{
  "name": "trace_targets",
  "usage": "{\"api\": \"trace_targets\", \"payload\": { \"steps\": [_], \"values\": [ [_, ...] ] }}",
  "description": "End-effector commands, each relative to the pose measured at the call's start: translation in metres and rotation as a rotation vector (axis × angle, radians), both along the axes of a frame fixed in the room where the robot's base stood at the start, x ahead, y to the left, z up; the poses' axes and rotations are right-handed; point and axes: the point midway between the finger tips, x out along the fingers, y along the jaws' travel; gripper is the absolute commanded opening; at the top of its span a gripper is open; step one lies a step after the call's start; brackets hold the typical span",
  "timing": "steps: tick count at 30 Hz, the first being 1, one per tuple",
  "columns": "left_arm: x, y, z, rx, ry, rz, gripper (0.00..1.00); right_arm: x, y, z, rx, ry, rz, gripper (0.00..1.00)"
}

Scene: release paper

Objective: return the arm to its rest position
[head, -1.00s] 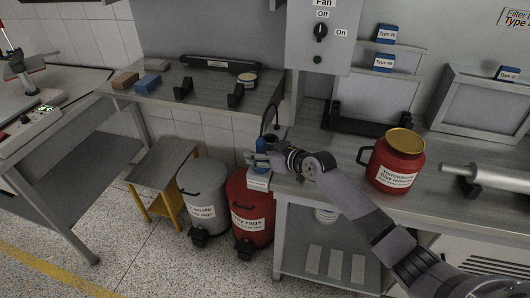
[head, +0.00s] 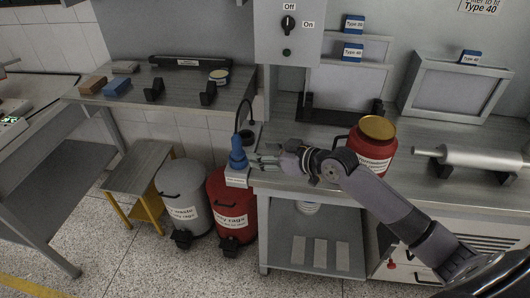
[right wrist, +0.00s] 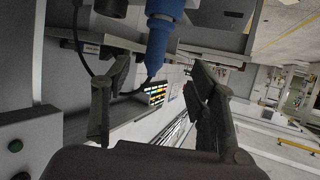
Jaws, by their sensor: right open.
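My right gripper (head: 258,160) is open and empty at the left front corner of the workbench. Its arm comes in from the lower right. Just left of its fingertips, a blue tool (head: 237,156) with a black cable stands upright in a small white labelled holder (head: 236,179). In the right wrist view my open fingers (right wrist: 152,105) are spread wide. The blue tool (right wrist: 160,35) shows beyond them, with nothing held between the fingers. My left gripper is out of view.
A red jar (head: 374,153) with a gold lid stands behind my right arm. A metal roller (head: 470,156) lies to the right on the bench. Grey (head: 184,193) and red (head: 231,203) bins stand on the floor below left. A switch box (head: 288,30) hangs above.

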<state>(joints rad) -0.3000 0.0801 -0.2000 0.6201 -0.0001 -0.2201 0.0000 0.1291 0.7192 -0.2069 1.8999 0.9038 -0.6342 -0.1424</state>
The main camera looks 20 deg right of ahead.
Motion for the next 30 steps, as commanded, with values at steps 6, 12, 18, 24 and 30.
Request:
{"api": "trace_targets", "payload": {
  "steps": [6, 12, 18, 24, 30],
  "values": [
    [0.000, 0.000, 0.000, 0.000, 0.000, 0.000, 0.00, 0.000, 0.000, 0.000, 0.000, 0.000, 0.000, 0.53],
    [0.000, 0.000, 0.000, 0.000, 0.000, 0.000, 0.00, -0.007, 0.007, -0.009, -0.006, 0.020, 0.007, 0.53],
    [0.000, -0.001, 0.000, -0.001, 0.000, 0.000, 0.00, -0.078, 0.051, -0.074, -0.081, 0.199, 0.038, 0.53],
    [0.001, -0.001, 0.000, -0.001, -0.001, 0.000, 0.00, -0.176, 0.070, -0.125, -0.190, 0.435, -0.026, 0.53],
    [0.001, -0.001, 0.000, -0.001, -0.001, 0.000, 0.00, -0.243, 0.062, -0.142, -0.254, 0.606, -0.129, 0.53]
  ]
}}
